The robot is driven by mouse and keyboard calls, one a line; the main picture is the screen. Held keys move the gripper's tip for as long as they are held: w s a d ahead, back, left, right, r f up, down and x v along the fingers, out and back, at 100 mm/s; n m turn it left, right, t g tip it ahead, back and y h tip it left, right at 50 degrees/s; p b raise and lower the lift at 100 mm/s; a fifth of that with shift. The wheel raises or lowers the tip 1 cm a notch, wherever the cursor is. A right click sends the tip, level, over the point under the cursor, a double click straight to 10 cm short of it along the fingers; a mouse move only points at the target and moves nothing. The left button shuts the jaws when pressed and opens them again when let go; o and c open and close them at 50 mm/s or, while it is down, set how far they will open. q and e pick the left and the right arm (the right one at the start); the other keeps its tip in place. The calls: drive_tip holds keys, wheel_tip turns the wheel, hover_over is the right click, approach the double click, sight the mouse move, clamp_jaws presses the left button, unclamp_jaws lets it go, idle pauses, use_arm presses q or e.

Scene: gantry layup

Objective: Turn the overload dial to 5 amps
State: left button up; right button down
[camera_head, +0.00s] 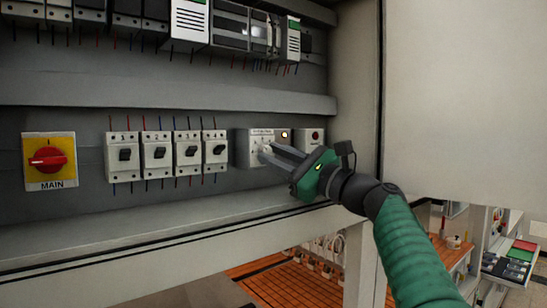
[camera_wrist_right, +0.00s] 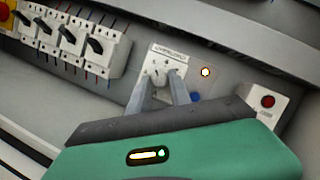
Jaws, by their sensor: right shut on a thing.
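The overload unit (camera_head: 257,134) is a pale block on the cabinet's back panel, right of the row of breakers. In the right wrist view its plate (camera_wrist_right: 168,50) reads as an overload label, with small scale marks too blurred to read. Its dial (camera_head: 264,147) is small and light, largely covered by my fingers. My right gripper (camera_head: 269,152) reaches in from the lower right and is shut on the dial; its two grey fingers (camera_wrist_right: 160,82) lie on either side of it in the wrist view. The dial's setting cannot be read. My left gripper is not in view.
A lit amber lamp (camera_head: 285,135) and a box with a red button (camera_head: 315,136) sit just right of the dial. A blue button (camera_wrist_right: 195,97) is close by my fingers. Several breakers (camera_head: 156,155) and the red MAIN switch (camera_head: 48,160) are left. The cabinet's side wall (camera_head: 356,90) is right.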

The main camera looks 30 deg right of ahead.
drive_tip(key=c, duration=1.5)
unclamp_jaws()
drive_tip(key=shift+o, duration=1.3)
drive_tip(key=shift+s+r, duration=0.1)
drive_tip(key=shift+s, duration=0.1)
drive_tip(key=shift+o, duration=0.3)
drive_tip(key=shift+s, duration=0.1)
drive_tip(key=b+v, duration=0.1)
drive_tip(key=v, duration=0.1)
drive_tip(key=f+b+v, duration=0.1)
drive_tip(key=b+v, duration=0.1)
drive_tip(key=v, duration=0.1)
drive_tip(key=shift+d, duration=0.1)
drive_tip(key=b+v, duration=0.3)
drive_tip(key=v, duration=0.8)
drive_tip(key=shift+s+d+r+b, duration=0.2)
drive_tip(key=shift+s+b, duration=0.1)
drive_tip(key=shift+b, duration=0.1)
